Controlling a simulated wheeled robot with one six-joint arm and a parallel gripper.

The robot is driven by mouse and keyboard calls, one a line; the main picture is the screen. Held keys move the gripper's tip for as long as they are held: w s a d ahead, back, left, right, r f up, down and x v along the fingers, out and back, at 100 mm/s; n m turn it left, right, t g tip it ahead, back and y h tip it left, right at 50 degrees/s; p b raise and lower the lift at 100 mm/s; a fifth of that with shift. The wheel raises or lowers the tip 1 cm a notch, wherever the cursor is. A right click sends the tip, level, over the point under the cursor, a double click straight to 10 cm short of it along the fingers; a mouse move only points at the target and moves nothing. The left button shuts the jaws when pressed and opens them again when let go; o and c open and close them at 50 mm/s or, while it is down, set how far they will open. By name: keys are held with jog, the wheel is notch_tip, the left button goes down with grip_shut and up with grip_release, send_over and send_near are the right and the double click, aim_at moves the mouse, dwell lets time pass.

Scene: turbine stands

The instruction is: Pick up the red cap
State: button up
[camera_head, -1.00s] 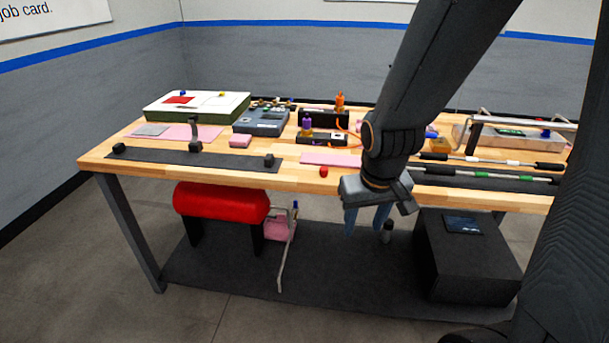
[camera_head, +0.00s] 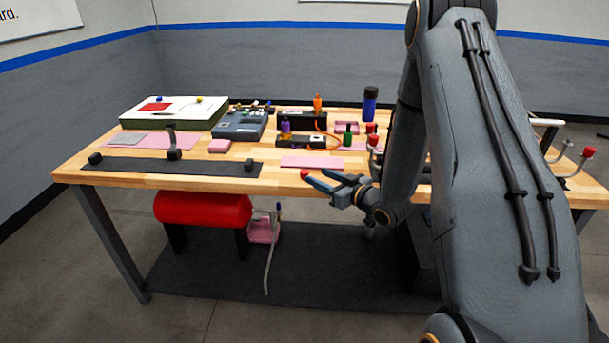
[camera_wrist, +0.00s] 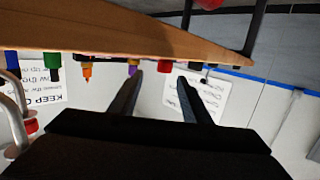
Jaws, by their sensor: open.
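A small red cap (camera_head: 304,174) sits at the front edge of the wooden table, in front of a pink mat. My gripper (camera_head: 317,178) is level with the table's front edge, its fingers pointing left and its tips close to the cap. It is open and empty. In the wrist view, which is upside down, the red cap (camera_wrist: 165,67) shows between the two open fingers (camera_wrist: 160,80), ahead of the tips. I cannot tell whether a fingertip touches it.
The wooden table (camera_head: 80,168) holds a pink mat (camera_head: 311,162), a black strip with posts (camera_head: 130,167), a green bottle (camera_head: 348,140) and a dark blue bottle (camera_head: 370,103). Other red-topped items (camera_head: 372,128) stand near my arm. A red cylinder (camera_head: 203,209) is below the table.

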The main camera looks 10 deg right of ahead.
aim_at(304, 174)
jog(key=x, duration=0.2)
jog(key=shift+w+a+p, duration=0.15)
jog(key=shift+a+p, duration=0.1)
jog(key=shift+p, duration=0.15)
jog(key=shift+f+p+x, duration=0.25)
jog(key=shift+p+x, duration=0.4)
jog(key=shift+x, duration=0.65)
jog(key=shift+f+p+x, duration=0.25)
jog(key=shift+p+x, duration=0.35)
jog(key=shift+x, duration=0.65)
jog(key=shift+a, duration=0.2)
jog(key=shift+c, duration=0.4)
grip_shut()
